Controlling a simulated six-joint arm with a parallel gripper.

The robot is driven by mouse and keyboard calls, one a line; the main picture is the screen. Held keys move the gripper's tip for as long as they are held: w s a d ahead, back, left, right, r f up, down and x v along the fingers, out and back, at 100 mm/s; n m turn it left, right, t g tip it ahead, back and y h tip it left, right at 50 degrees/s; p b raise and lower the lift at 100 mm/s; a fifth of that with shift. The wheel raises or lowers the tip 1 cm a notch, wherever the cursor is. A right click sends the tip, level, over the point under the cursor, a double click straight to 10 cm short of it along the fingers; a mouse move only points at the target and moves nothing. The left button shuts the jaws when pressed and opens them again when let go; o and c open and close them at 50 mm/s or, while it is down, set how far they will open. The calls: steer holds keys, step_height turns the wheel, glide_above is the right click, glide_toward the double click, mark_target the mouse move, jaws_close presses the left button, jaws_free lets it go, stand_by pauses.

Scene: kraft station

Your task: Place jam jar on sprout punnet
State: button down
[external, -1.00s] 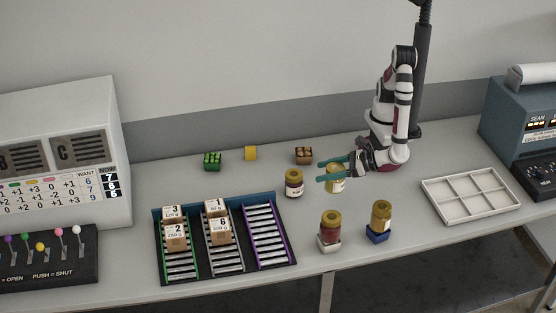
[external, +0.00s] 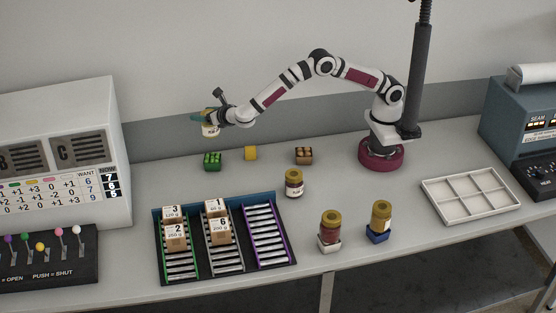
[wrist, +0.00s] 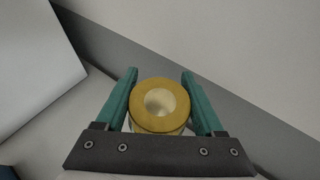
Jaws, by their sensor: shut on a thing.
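My gripper (external: 205,118) is shut on a jar with a gold lid and pale label (external: 210,130). It holds the jar upright in the air, above and apart from the green punnet (external: 212,162) at the back of the bench, which looks like the sprout punnet. In the wrist view the jar's gold lid (wrist: 160,103) sits between the teal fingers of my gripper (wrist: 160,90). The wrist view does not show the punnet.
Another dark jar (external: 294,184) stands nearer. A grey machine (external: 110,150) stands at left.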

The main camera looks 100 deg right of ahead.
steer(key=f, duration=0.9)
steer(key=shift+d+f, duration=0.35)
steer(key=shift+f, duration=0.05)
steer(key=shift+f, duration=0.1)
jaws_free()
